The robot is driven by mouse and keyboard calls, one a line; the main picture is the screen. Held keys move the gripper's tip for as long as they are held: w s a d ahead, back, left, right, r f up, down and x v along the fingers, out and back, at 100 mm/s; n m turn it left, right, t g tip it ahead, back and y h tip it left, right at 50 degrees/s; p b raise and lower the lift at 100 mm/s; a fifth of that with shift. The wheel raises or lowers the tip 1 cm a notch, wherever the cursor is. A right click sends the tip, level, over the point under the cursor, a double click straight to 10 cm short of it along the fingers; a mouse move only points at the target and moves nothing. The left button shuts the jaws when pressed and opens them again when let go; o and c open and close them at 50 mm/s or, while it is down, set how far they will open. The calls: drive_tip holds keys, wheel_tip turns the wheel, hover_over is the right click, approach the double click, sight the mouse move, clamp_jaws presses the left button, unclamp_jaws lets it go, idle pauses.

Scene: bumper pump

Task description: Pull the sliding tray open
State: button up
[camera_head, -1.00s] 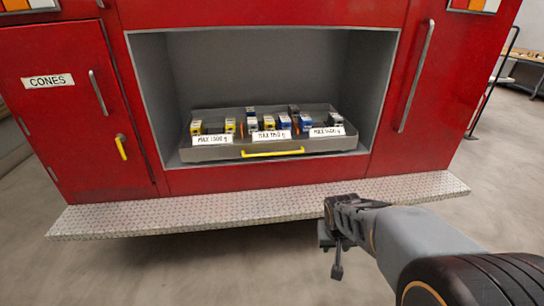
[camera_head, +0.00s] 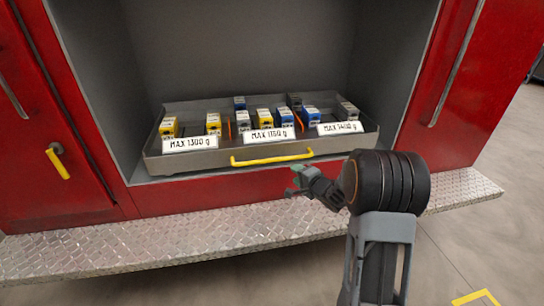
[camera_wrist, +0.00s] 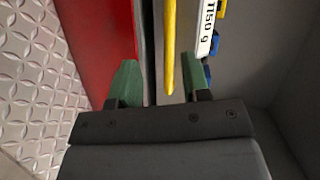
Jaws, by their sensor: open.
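The grey sliding tray (camera_head: 190,163) sits inside the recess of the red cabinet, with a yellow bar handle (camera_head: 272,158) on its front. Labels "MAX 1300 g", "MAX 1150 g" and "MAX 1400 g" stand along its front edge. My gripper (camera_head: 297,183) is just in front of and below the handle, near its right part. In the wrist view, my gripper (camera_wrist: 155,82) is open with green fingertips apart. The yellow handle (camera_wrist: 169,45) runs lengthwise, its end between the fingertips, nearer the right one. Whether it touches a finger cannot be told.
Several yellow, blue and grey blocks (camera_head: 263,116) stand in the tray. A diamond-plate step (camera_head: 130,245) juts out below the recess. A red door with a yellow latch (camera_head: 58,161) is at the left. Grey recess walls flank the tray.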

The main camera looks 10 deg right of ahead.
sight(275, 161)
drive_tip(key=shift+m+y, duration=0.3)
drive_tip(key=shift+m, duration=0.4)
drive_tip(key=x, duration=0.4)
drive_tip(key=b+x, duration=0.1)
drive_tip(key=x, duration=0.4)
drive_tip(key=a+r+b+x, duration=0.1)
drive_tip(key=x, duration=0.3)
drive_tip(key=shift+w+a, duration=0.1)
drive_tip(key=shift+w, duration=0.15)
clamp_jaws()
